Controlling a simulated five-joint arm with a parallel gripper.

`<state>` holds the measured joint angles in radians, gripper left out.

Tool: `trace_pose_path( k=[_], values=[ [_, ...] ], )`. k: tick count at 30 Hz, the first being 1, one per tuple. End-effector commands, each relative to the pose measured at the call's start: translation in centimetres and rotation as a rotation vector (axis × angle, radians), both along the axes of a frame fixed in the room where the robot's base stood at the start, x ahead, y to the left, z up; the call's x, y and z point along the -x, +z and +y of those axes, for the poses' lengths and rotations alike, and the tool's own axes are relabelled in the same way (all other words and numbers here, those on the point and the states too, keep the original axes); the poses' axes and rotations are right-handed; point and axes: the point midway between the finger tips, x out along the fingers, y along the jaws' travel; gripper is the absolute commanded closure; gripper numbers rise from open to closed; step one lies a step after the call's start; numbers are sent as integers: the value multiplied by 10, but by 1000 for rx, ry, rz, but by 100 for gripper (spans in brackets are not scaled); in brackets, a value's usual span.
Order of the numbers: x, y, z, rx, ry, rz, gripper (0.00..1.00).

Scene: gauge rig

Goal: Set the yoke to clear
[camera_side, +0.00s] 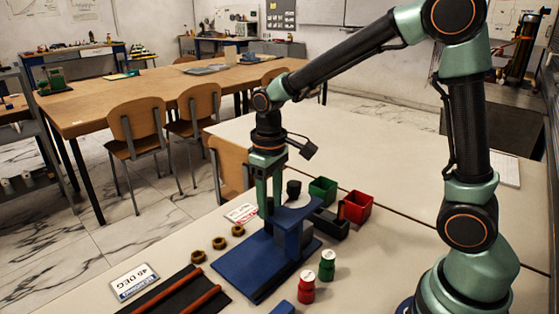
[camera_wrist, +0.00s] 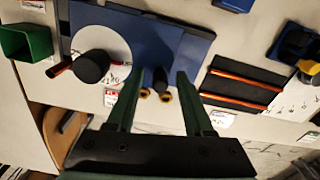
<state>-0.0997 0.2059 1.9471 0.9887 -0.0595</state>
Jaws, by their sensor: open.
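A blue rig (camera_side: 255,264) stands on the pale table, with a raised blue top above its base plate. On it is a white dial (camera_wrist: 113,45) with a black knob (camera_wrist: 92,66) and a red pointer reaching to the lower left in the wrist view. The knob (camera_side: 293,188) also shows in the side view. I cannot tell which part is the yoke, and no clear mark is readable. My gripper (camera_side: 270,211) points down beside the raised top. In the wrist view its jaws (camera_wrist: 157,76) are open, with a short black post (camera_wrist: 160,83) appearing between them; contact is not visible.
Green (camera_side: 322,190) and red (camera_side: 357,207) bins stand behind the rig. Red (camera_side: 306,289) and green (camera_side: 327,266) cylinders stand at its front right. Several brass nuts (camera_side: 219,243), a black mat with red rods (camera_side: 180,297) and a 45 DEG card (camera_side: 135,282) lie left.

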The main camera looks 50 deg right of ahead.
Motion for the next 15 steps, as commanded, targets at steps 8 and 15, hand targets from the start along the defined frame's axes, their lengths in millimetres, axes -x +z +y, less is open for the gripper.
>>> trace_pose_path(
  k=[8, 15],
  values=[
    [0, -2, 0, 0, 0, 0, 48],
    [0, -2, 0, 0, 0, 0, 100]
  ],
)
